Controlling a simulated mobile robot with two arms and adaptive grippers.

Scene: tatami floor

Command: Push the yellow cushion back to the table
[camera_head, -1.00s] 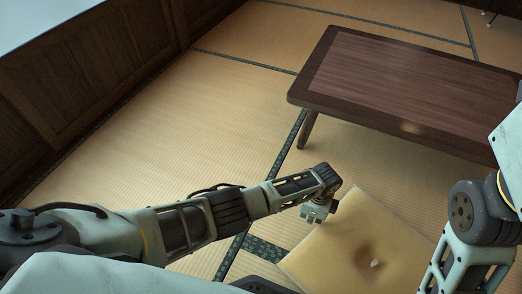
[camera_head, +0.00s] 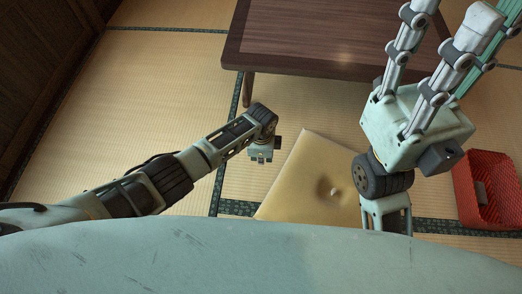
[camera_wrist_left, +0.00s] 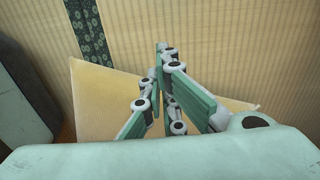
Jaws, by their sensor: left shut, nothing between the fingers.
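The yellow cushion (camera_head: 302,178) lies flat on the tatami, with a dimple and a pale button in its middle. My left gripper (camera_head: 262,157) is shut and empty, just left of the cushion's upper left edge; contact is not clear. In the left wrist view its fingers (camera_wrist_left: 158,95) are together in front of the cushion (camera_wrist_left: 92,110). My right gripper (camera_head: 450,40) is raised at the right, its fingers apart and empty.
A red basket (camera_head: 466,190) with a grey item inside stands on the floor at the right. A table leg (camera_head: 248,88) comes down near the left gripper. Open tatami (camera_head: 130,100) lies to the left, with a dark wooden wall (camera_head: 40,60) beyond.

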